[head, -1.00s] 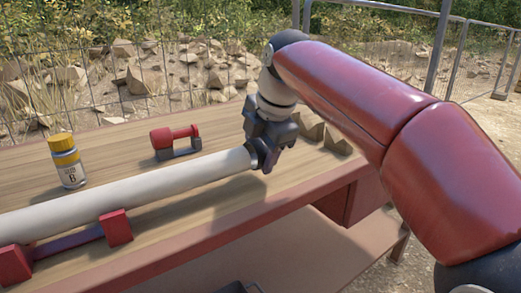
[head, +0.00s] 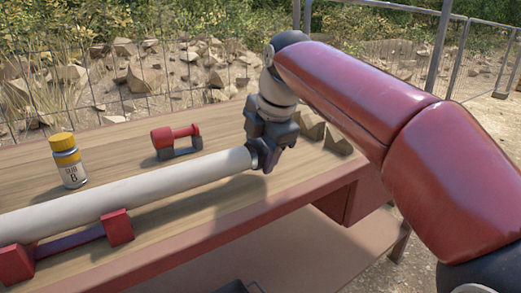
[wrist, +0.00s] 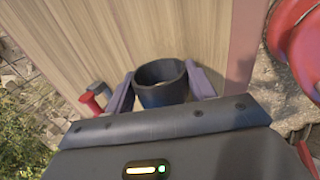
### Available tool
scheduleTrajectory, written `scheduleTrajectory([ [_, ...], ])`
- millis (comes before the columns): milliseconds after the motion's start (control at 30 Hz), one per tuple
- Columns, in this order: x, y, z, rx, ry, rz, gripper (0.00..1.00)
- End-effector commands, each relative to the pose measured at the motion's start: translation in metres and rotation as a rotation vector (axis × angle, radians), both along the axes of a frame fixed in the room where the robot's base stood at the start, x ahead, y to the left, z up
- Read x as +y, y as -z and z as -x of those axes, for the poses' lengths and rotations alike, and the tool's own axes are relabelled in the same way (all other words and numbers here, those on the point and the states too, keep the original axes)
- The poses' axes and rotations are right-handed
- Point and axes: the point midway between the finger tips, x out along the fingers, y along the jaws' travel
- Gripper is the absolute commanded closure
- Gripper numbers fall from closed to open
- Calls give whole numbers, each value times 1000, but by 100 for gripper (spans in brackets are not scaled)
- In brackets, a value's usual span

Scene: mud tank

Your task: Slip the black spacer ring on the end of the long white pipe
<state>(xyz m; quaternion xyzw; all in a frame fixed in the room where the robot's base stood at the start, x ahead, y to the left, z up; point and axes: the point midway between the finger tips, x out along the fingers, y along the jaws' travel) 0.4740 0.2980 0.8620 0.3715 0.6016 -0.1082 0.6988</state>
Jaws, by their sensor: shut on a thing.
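The long white pipe (head: 130,195) lies across the bench, with its right end at my gripper (head: 265,158) in the head view. My gripper is shut on the black spacer ring (wrist: 160,72), which sits between its two fingers (wrist: 163,92) in the wrist view. In the head view the ring is hard to tell from the dark fingers at the pipe's end. I cannot tell whether it is around the pipe or only against its end.
A red cradle (head: 119,227) bears the pipe on the wooden bench (head: 215,215). A yellow-capped bottle (head: 68,160) and a red-and-dark holder (head: 177,142) stand behind the pipe. Brown angular blocks (head: 325,133) lie beyond my gripper. A wire fence is behind the bench.

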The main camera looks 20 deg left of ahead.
Motion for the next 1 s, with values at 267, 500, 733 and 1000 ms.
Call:
scheduleTrajectory([
  [267, 0, 0, 0, 0, 0, 0, 60],
  [500, 2, 0, 3, 0, -1, 0, 60],
  [733, 7, 0, 8, 0, -1, 0, 60],
  [1000, 12, 0, 14, 0, 0, 0, 60],
])
